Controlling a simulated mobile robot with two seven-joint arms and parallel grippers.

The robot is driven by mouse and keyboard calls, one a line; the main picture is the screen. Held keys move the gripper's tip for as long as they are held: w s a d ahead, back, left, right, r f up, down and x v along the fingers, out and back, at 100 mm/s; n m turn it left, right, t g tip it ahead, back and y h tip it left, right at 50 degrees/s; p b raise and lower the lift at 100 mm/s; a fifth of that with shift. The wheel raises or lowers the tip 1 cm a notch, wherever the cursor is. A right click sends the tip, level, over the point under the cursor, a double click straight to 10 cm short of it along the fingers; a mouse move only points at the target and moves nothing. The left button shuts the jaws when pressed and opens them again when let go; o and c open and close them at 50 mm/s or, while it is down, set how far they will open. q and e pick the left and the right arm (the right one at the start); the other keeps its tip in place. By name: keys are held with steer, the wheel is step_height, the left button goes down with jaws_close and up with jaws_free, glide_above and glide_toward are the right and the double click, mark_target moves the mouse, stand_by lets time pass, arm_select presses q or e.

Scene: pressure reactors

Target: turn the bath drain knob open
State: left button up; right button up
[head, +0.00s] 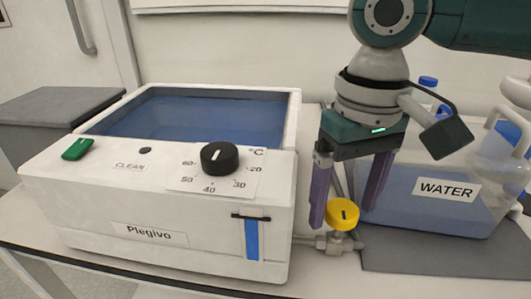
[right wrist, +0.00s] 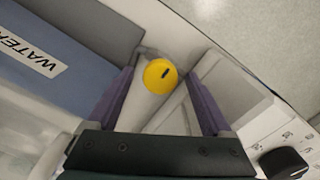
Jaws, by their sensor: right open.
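The yellow bath drain knob (head: 342,213) sits on a metal valve (head: 330,243) at the right side of the white bath (head: 90,205). A short dark mark shows on the knob's face. My right gripper (head: 345,215) is open, pointing down, with its purple fingers on either side of the knob in the head view. In the right wrist view the knob (right wrist: 160,74) lies between and beyond the two fingertips, with gaps on both sides. No contact shows. My left gripper is not in view.
A black temperature dial (head: 219,157) and a green switch (head: 77,149) are on the bath's top front. A water container (head: 420,200) stands on a grey mat (head: 440,259) right of the valve. A grey box (head: 50,120) is at the left.

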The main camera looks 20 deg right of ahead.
steer(key=shift+c, duration=0.2)
jaws_close()
steer(key=shift+r+p, duration=0.15)
steer(key=shift+p, duration=0.4)
steer(key=n+p, duration=0.4)
steer(key=p, duration=0.3)
steer(key=shift+r, duration=0.15)
steer(key=n+p, duration=0.1)
steer(key=n, duration=0.2)
steer(key=shift+p, duration=0.3)
steer(key=n, duration=0.1)
steer(key=n+p, duration=0.1)
steer(key=n, duration=0.1)
steer(key=shift+f+n, duration=0.2)
steer(key=shift+n, duration=0.1)
steer(key=n+p, duration=0.1)
steer(key=n, duration=0.2)
steer(key=shift+w+n, duration=0.1)
steer(key=shift+n, duration=2.1)
